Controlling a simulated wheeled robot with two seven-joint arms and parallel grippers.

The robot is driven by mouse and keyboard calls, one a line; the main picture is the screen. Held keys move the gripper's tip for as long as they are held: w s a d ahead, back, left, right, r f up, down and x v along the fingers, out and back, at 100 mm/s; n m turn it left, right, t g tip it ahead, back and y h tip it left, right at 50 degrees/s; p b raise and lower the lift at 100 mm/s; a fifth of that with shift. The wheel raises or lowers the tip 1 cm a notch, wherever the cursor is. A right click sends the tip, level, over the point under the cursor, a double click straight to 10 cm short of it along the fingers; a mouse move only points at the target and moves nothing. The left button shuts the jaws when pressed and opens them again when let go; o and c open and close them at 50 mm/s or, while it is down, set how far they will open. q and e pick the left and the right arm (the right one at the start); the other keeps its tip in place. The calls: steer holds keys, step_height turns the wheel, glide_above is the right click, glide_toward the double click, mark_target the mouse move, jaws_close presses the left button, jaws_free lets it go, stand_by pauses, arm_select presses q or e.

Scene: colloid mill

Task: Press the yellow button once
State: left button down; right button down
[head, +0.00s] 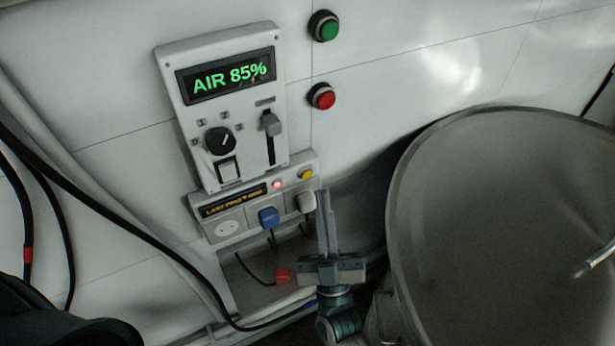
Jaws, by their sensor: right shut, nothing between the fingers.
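The yellow button (306,174) is small and round. It sits at the upper right of a grey socket panel (222,228) on the wall, to the right of a lit red lamp (277,184). My right gripper (324,196) points up the picture with its fingers shut and empty. In the picture its fingertips are just below and to the right of the yellow button; a gap shows between them, and I cannot tell the depth. My left gripper is not in view.
Above is a control box (178,120) reading "AIR 85%", with a knob, slider and switch. A green button (323,26) and a red button (321,97) are on the wall. Blue (268,217) and white plugs fill sockets. A large grey drum (490,230) stands at right. Cables hang at left.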

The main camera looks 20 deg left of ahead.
steer(key=shift+w+a+b, duration=0.35)
steer(key=shift+w+a, duration=0.55)
steer(key=shift+a, duration=0.05)
steer(key=shift+w+a+b, duration=0.3)
steer(key=shift+w+a, duration=0.3)
steer(key=shift+w, duration=0.05)
stand_by(2.6)
steer(key=shift+s+d, duration=0.15)
steer(key=shift+s+d+p, duration=0.35)
steer(key=shift+s+d, duration=0.1)
steer(key=shift+s, duration=0.05)
stand_by(0.5)
steer(key=shift+s+d+p, duration=0.9)
steer(key=shift+s+d, duration=0.9)
